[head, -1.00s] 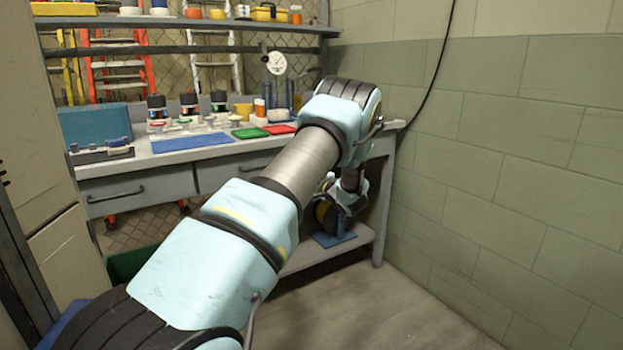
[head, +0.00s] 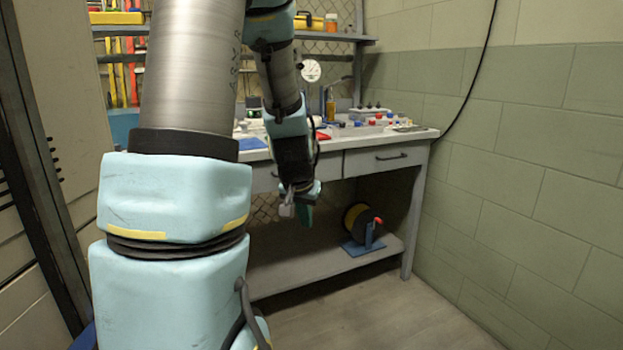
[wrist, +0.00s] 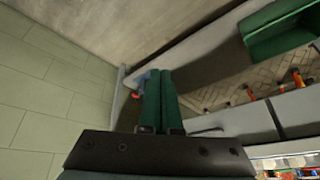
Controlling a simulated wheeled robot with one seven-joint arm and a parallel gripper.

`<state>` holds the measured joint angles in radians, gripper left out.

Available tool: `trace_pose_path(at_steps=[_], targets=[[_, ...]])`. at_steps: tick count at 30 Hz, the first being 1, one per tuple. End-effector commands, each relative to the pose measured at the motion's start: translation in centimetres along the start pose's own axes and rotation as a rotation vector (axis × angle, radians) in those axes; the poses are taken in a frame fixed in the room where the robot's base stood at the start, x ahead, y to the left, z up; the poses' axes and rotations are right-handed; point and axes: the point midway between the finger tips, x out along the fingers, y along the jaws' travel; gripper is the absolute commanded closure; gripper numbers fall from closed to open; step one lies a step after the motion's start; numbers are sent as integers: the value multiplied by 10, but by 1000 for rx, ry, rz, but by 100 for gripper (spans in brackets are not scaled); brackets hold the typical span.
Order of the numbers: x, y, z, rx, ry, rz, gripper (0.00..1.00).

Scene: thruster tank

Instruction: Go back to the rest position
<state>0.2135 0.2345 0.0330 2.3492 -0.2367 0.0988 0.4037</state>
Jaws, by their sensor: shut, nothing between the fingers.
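My gripper (head: 296,212) hangs in front of the workbench in the head view, at the end of my raised and folded arm, pointing down. In the wrist view its two green fingers (wrist: 160,102) lie side by side, shut, with nothing between them. It is apart from the bench and its drawers. My arm covers the left and middle of the bench in the head view.
The workbench (head: 345,179) has drawers and a low shelf (head: 290,279) with a cable reel (head: 360,222) on a blue stand. Small bottles and parts crowd the bench top. A block wall (head: 530,170) stands at the right. The floor (head: 390,320) in front is clear. A green bin (wrist: 283,32) shows in the wrist view.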

Motion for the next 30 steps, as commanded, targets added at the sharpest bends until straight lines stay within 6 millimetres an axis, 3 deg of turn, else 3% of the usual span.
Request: trace_pose_path(at_steps=[3,10,25,30], targets=[[-28,0,55,-100,-123,18,100],[-70,-2,144,-254,-329,-12,100],[-182,-9,84,-252,-326,-10,100],[-205,-10,72,-252,-325,-9,100]])
